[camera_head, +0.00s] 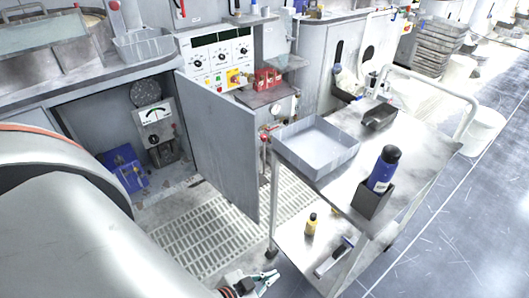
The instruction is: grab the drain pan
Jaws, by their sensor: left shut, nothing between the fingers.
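A shallow grey square pan (338,163), which looks like the drain pan, sits on the left end of the cart's top shelf. It looks empty, and its near left corner reaches the shelf edge. My left gripper (267,281) is at the bottom of the view, low and to the left of the cart. It is shut and holds nothing. It is well apart from the pan. My right gripper is not in view.
The cart (427,165) also carries a dark bottle (384,168) in a holder and a small black tray (380,116). A yellow bottle (311,224) stands on its lower shelf. An open cabinet door (218,145) stands left of the pan, above floor grating (190,240).

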